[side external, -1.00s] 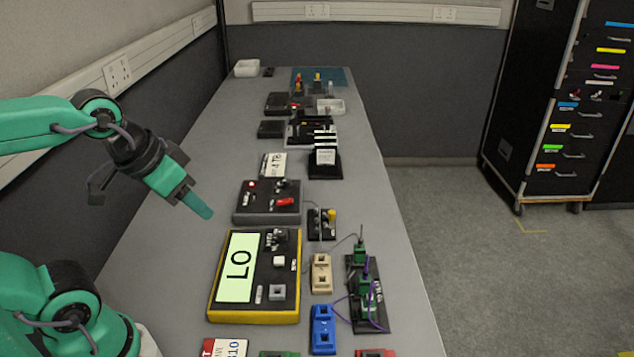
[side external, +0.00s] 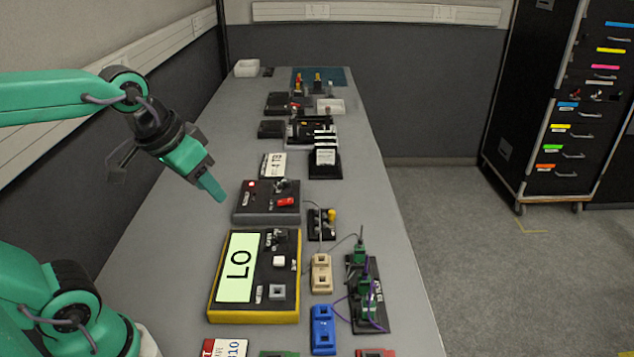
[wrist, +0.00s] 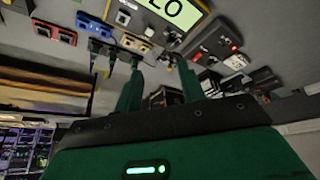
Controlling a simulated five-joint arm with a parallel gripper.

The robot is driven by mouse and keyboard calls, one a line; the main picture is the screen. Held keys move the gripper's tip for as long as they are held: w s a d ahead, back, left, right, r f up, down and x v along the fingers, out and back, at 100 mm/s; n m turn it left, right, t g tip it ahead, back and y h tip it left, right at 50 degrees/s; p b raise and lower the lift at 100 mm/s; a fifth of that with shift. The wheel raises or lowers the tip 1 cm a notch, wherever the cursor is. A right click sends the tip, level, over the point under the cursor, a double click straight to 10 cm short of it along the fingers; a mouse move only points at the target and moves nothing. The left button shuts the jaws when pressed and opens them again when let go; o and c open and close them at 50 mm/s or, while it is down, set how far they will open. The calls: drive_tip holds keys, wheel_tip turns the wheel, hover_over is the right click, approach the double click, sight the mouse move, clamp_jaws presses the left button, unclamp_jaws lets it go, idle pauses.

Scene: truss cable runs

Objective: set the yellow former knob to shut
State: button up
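A small black block (side external: 316,231) with a yellow knob (side external: 331,215) and grey posts stands right of the middle of the bench in the side view. Another small yellow-topped piece (side external: 317,78) stands on the teal mat at the far end. I cannot tell from the pictures which of these is the former knob, nor how either is set. My gripper (side external: 211,188) is in the air at the left, above the bench and apart from everything. In the wrist view my gripper (wrist: 158,88) has its two green fingers spread with nothing held.
A yellow-edged box (side external: 254,314) with an LO screen and a dark box (side external: 265,217) with a red lever lie near my gripper. A beige block (side external: 321,273), a blue block (side external: 322,329) and green plugs with purple cable (side external: 366,290) line the right side. Bare bench is at the left.

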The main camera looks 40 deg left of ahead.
drive_tip(key=w+r+g, duration=0.1)
drive_tip(key=w, duration=0.9)
drive_tip(key=n+g, duration=0.3)
drive_tip(key=g, duration=0.1)
hover_over(332, 212)
wheel_tip(332, 212, down, 16)
drive_tip(key=shift+s+r, duration=0.1)
drive_tip(key=shift+s, duration=0.05)
drive_tip(key=shift+w+f, duration=0.25)
drive_tip(key=shift+f, duration=0.2)
drive_tip(key=shift+s+f, duration=0.1)
drive_tip(key=shift+f, duration=3.8)
